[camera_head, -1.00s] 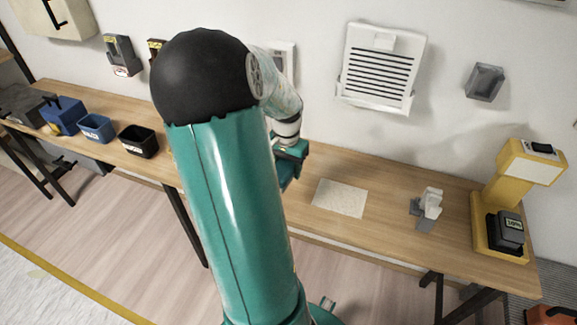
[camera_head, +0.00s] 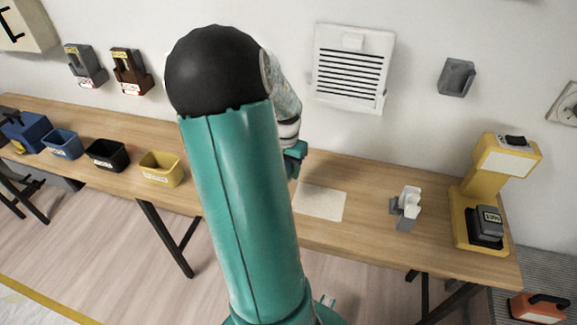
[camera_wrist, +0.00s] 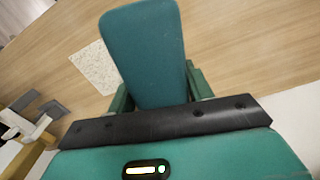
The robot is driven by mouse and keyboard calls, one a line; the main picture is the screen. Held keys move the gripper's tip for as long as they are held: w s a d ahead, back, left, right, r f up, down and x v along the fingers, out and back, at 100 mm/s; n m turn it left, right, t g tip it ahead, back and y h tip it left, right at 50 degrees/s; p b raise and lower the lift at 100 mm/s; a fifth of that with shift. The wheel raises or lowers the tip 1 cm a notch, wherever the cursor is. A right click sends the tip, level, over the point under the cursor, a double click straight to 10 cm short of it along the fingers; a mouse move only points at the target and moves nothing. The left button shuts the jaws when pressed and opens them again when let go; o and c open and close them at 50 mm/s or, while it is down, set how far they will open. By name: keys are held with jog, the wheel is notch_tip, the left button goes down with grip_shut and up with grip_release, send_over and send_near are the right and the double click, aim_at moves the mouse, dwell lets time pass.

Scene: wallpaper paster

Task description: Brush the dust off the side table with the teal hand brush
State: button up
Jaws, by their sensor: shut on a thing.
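The teal hand brush (camera_wrist: 145,50) is in my gripper (camera_wrist: 161,92), between the two green fingers in the wrist view. It points away over the wooden table. In the head view my gripper (camera_head: 296,158) is just behind my arm, near the left edge of a pale speckled rectangular patch (camera_head: 321,203) on the long wooden table (camera_head: 370,225). The patch also shows in the wrist view (camera_wrist: 92,66), left of the brush and partly covered by it. I cannot tell whether the brush touches the tabletop. My arm hides part of the table.
Right of the patch stands a white and grey holder (camera_head: 408,205), then a yellow machine (camera_head: 480,190). Blue (camera_head: 63,144), black (camera_head: 105,155) and yellow (camera_head: 161,168) bins stand on the left part. A white vent (camera_head: 352,65) hangs on the wall.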

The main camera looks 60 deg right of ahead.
jog(key=shift+f, duration=3.3)
jog(key=shift+w+r, duration=0.1)
